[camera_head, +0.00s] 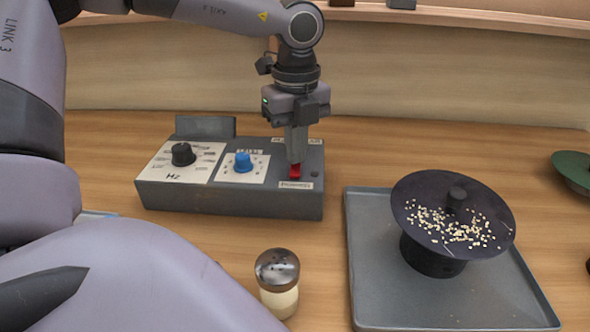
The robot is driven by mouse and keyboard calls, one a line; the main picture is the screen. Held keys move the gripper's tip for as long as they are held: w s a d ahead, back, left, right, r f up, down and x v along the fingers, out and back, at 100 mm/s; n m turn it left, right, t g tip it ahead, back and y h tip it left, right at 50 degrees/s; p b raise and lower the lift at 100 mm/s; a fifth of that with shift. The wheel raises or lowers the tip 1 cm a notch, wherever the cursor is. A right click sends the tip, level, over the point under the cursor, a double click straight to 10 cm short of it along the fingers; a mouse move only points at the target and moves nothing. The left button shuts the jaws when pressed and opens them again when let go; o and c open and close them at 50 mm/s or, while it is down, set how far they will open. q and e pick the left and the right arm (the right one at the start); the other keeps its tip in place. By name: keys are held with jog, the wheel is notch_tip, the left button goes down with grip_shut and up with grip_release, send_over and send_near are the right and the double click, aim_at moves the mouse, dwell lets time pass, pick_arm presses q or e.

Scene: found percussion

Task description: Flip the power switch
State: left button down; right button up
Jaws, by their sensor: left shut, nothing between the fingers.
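The red power switch (295,171) sits at the right end of the grey control box (232,199), above a small white label. The box also carries a black knob (183,154) on a white dial panel and a blue knob (243,161). My left gripper (296,160) points straight down over the switch, its fingers shut with nothing between them. The fingertips are at the switch and hide its upper part; I cannot tell whether they touch it or which way it is set. My right gripper is not in view.
A grey tray (362,255) at the right holds a dark round plate (425,190) on a black base, with pale grains scattered on it. A shaker (278,283) with a metal cap stands at the front. A green object (573,169) sits at the right edge.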

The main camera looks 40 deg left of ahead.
pick_arm(q)
jog(key=shift+f+b, duration=0.5)
jog(key=shift+r, duration=0.1)
jog(key=shift+r+p, duration=1.95)
jog(key=shift+r, duration=1.55)
jog(key=shift+f, duration=0.1)
